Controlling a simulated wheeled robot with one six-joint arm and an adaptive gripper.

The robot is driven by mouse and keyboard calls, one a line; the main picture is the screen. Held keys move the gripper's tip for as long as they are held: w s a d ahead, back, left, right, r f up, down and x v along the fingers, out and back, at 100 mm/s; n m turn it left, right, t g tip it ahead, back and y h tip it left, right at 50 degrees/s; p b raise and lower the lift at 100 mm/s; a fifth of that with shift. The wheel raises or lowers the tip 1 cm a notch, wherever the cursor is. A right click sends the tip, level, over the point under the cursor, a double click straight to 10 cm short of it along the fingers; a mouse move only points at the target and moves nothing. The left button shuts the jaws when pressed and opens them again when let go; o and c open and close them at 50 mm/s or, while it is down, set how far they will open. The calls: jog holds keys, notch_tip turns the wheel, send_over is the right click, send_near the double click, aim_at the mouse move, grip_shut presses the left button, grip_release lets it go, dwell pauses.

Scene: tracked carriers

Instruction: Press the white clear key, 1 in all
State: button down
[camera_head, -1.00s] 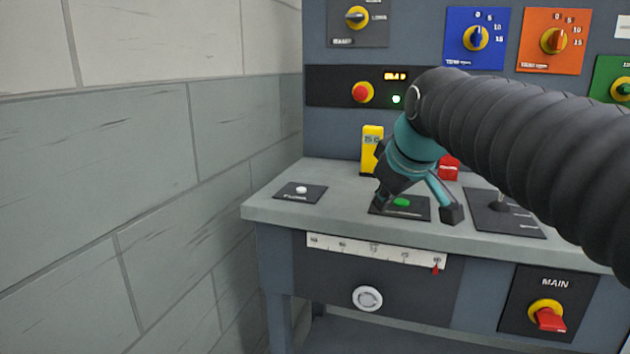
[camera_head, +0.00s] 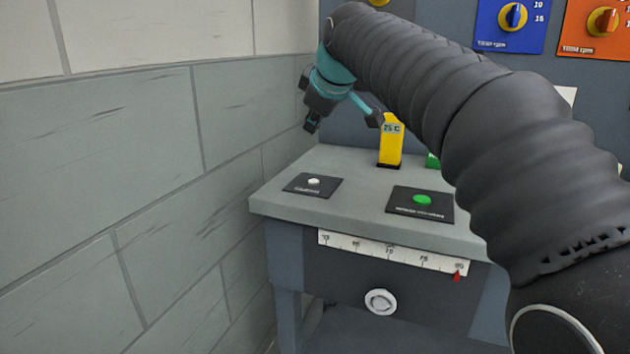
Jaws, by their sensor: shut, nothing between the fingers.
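The white clear key (camera_head: 314,181) is a small round white button on a dark plate at the left end of the grey console top. Its label is too small to read. My gripper (camera_head: 312,124) is shut and empty. It points down and appears above the white key in the picture, with a clear gap between them. How far it is in depth from the key is hard to tell. Nothing covers the key.
A green button (camera_head: 422,200) sits on a dark plate to the right. A yellow block (camera_head: 390,146) marked 25 C stands behind. A block wall (camera_head: 150,170) runs close along the left. My arm hides the console's right part.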

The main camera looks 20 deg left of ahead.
jog(key=b, duration=0.7)
send_over(314, 182)
notch_tip(314, 182, down, 7)
jog(key=shift+f, duration=0.2)
jog(key=shift+f+b, duration=0.6)
jog(key=shift+f, duration=0.1)
dwell(0.4)
jog(key=shift+f, duration=0.4)
jog(key=shift+f+b, duration=0.45)
dwell(0.9)
jog(key=shift+r, duration=0.1)
jog(key=shift+r+p, duration=0.75)
jog(key=shift+p, duration=0.15)
jog(key=shift+r, duration=0.1)
